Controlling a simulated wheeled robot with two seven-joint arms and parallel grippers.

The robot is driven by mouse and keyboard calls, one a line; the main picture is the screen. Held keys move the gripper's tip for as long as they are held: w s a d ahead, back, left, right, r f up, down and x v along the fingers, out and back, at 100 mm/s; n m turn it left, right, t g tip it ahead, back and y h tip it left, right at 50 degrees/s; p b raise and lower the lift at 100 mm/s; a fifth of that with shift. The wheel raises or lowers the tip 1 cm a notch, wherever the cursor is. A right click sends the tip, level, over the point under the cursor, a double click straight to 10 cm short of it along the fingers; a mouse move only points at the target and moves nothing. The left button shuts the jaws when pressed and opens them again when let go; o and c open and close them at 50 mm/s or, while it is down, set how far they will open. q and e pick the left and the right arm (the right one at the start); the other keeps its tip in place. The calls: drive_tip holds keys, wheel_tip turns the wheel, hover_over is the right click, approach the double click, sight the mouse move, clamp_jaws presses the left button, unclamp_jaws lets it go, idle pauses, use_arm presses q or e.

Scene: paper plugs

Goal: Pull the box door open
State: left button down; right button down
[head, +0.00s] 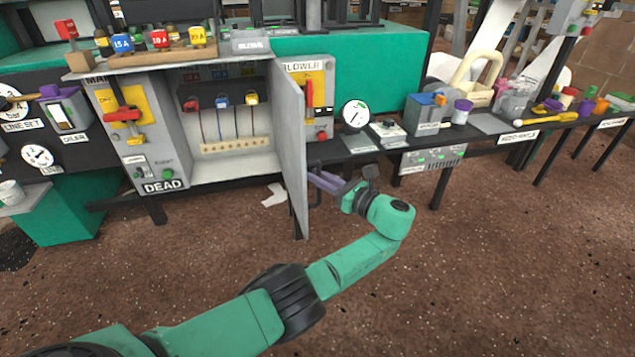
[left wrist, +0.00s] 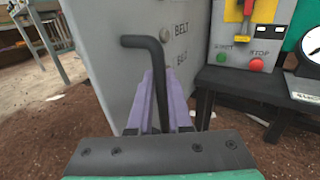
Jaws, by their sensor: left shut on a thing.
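The grey box door (head: 289,150) stands wide open, hinged at the right side of the box (head: 222,120) and sticking out toward me. My left gripper (head: 325,182) is at the right, outer face of the door, low near its free edge. In the left wrist view its purple fingers (left wrist: 160,105) are shut on the black bent door handle (left wrist: 150,55). The door's outer face (left wrist: 125,60) fills the left middle there. The handle's lower part is hidden between the fingers. My right gripper is in neither view.
Inside the box, red, blue and yellow plugs (head: 222,101) hang above a pale strip (head: 235,145). Right of the door are the yellow blower panel (head: 308,85) and a bench with a round gauge (head: 355,114). The floor (head: 480,270) in front is clear.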

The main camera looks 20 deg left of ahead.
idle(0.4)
use_arm(q)
drive_tip(key=c, duration=0.8)
unclamp_jaws()
drive_tip(key=shift+c, duration=0.2)
drive_tip(key=v, duration=0.7)
drive_tip(key=shift+d, duration=0.15)
